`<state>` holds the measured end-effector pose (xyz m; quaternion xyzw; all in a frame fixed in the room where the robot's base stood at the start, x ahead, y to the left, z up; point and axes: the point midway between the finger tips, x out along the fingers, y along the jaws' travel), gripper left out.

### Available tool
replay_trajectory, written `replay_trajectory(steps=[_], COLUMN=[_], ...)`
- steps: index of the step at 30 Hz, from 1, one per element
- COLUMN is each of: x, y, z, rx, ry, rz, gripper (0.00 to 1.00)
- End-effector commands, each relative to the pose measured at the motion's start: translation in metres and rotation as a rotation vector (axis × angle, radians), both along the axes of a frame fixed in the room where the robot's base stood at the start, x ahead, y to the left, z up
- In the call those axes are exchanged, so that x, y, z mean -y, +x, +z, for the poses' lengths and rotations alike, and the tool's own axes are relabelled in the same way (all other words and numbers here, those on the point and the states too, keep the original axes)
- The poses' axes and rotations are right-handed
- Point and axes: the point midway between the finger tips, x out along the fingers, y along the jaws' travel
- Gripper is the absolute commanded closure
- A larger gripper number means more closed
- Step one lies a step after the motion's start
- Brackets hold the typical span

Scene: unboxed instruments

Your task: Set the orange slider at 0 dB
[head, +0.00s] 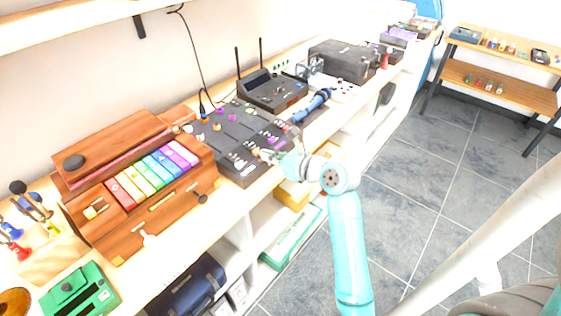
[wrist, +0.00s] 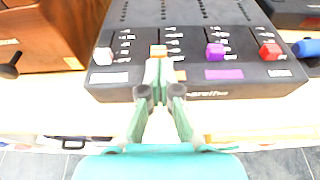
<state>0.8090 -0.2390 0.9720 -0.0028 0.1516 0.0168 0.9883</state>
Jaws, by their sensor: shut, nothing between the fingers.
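A dark grey mixing console (head: 232,128) lies on the shelf. In the wrist view its front panel (wrist: 195,50) carries a row of slider caps with white scale marks beside them. The orange slider (wrist: 158,50) is second from left, low in its slot. My gripper (wrist: 159,66) is shut and empty, its fingertips right at the near side of the orange cap and partly hiding it. I cannot tell whether they touch it. The scale figures are too small to read. In the head view my gripper (head: 270,156) is over the console's near edge.
A white slider (wrist: 103,56) is left of the orange one; a purple slider (wrist: 215,52) and a red slider (wrist: 269,51) are to the right. A wooden instrument with coloured keys (head: 152,178) stands left of the console. A blue cylindrical thing (head: 313,104) lies to its right.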

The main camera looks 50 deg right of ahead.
Motion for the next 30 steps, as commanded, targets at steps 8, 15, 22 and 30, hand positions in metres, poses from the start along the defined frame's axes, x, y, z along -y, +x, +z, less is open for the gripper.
replay_trajectory(steps=[8, 15, 22, 30], x=[-0.001, -0.001, -0.002, -0.002], y=[0.011, 0.011, 0.034, 0.056], z=[0.000, 0.000, 0.000, 0.000], rx=[-0.001, -0.001, 0.000, 0.000], ry=[0.001, 0.001, 0.001, 0.001], rz=[0.000, 0.000, 0.003, 0.000], gripper=[1.00, 1.00, 1.00, 1.00])
